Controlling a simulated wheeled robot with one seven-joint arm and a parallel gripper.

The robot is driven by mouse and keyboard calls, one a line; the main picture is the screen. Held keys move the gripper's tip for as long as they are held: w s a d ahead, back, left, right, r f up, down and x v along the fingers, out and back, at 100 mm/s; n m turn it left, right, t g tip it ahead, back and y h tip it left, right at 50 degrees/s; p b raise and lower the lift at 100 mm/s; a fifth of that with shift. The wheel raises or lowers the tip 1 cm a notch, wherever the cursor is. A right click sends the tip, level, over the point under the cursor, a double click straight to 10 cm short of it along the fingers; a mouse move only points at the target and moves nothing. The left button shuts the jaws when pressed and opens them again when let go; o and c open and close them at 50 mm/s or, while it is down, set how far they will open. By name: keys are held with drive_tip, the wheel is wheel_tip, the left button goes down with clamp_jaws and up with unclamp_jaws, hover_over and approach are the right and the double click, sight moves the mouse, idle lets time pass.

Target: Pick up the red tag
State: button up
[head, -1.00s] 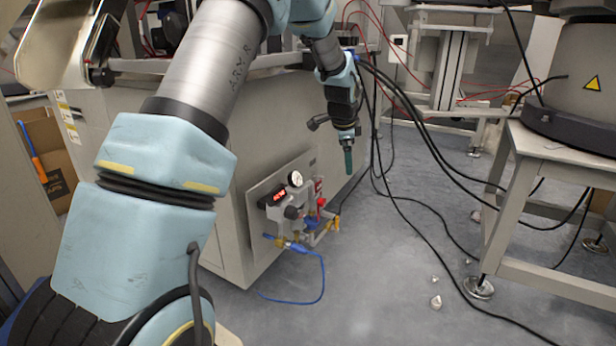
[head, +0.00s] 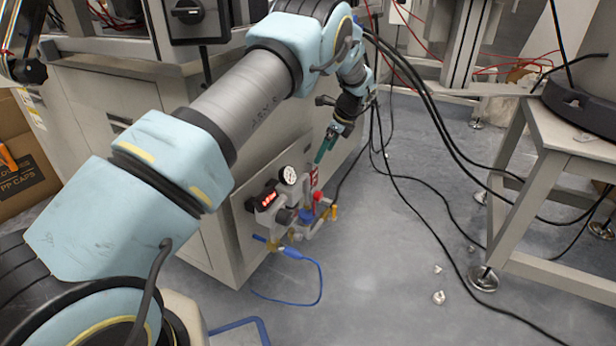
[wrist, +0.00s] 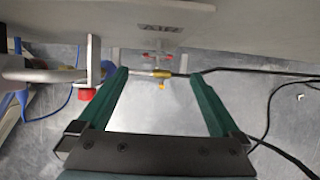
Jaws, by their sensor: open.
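The red tag (head: 313,176) is a small red piece with light marks, upright on the valve panel in the head view, just right of the round gauge. My gripper (head: 322,155) has teal fingers pointing down and slightly left, with the tips close above the tag. In the wrist view my gripper (wrist: 159,74) is open, its two fingers wide apart with nothing held. A small red-and-white piece (wrist: 160,56) shows beyond the fingertips there; I cannot tell whether it is the tag. Contact between fingers and tag is not clear.
The panel carries a gauge (head: 288,175), a red digital display (head: 268,199) and a red knob (head: 318,196). A brass fitting (wrist: 161,74) lies between the fingertips' lines. A blue hose (head: 318,285) and black cables (head: 432,210) run over the floor. Open floor lies right of the cabinet.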

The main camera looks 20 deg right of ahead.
sight(314, 169)
drive_tip(key=b+x, duration=0.1)
drive_tip(key=x, duration=0.3)
drive_tip(key=b+x, duration=0.2)
drive_tip(key=x, duration=0.3)
drive_tip(key=shift+a+b, duration=0.3)
drive_tip(key=shift+b, duration=0.1)
drive_tip(key=c, duration=1.4)
drive_tip(key=shift+r, duration=0.2)
